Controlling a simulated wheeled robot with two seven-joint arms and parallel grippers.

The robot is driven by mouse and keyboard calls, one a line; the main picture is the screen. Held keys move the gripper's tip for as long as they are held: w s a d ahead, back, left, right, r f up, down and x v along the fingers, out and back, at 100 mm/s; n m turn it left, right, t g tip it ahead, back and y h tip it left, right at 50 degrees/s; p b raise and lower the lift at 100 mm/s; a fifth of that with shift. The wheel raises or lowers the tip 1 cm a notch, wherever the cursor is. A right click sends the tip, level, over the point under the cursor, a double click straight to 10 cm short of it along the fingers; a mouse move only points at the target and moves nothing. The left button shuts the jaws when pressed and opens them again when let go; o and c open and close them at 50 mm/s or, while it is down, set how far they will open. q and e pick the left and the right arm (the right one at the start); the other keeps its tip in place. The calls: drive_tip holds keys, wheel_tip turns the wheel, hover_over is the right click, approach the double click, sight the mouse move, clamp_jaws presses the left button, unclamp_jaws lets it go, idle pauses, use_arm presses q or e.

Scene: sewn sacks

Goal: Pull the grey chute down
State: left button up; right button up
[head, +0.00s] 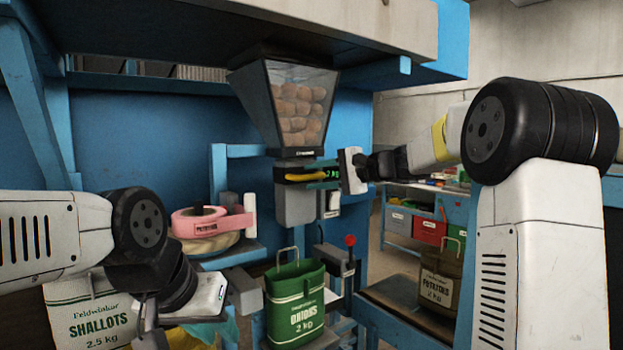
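The grey chute (294,207) hangs under a glass-fronted hopper (292,105) full of round brown produce. A yellow handle-like bar (304,177) crosses just above the chute. My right gripper (328,179) reaches in from the right, beside the bar and the chute's upper right side. Its fingers are small and partly lost against the machine, so I cannot tell if they touch or grip anything. My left gripper (243,290) is low at the left, beside the green onions sack. Its finger gap is not clear.
A green onions sack (294,310) stands open below the chute. A white shallots sack (85,312) is at lower left, a brown potatoes sack (438,280) at right. A red-knobbed lever (350,241) rises beside the onions sack. Pink banding (210,221) lies on a blue shelf.

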drive_tip(key=shift+x, duration=0.75)
clamp_jaws()
idle(0.9)
